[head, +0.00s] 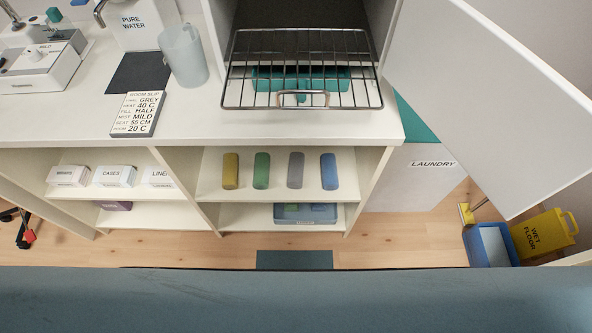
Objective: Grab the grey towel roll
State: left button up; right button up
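The grey towel roll (296,170) stands on the upper shelf (330,196) of the open cabinet below the counter. It is third from the left in a row of rolls. A green roll (261,170) is to its left and a blue roll (328,171) is to its right, each with a gap. A yellow roll (231,171) is at the left end. Neither of my grippers shows in the head view.
A wire rack (243,88) juts out above the rolls. An open white door (490,90) stands at the right. A blue-grey padded surface (300,300) spans the foreground. A yellow wet floor sign (543,234) and blue bucket (482,246) stand at lower right.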

aim_at(297, 159)
jog(key=u, duration=0.45)
jog(key=k, duration=1.05)
jog(key=u, duration=1.3)
jog(key=i, duration=1.55)
jog(key=z, duration=1.35)
jog(key=i, duration=0.55)
jog(key=z, duration=0.55)
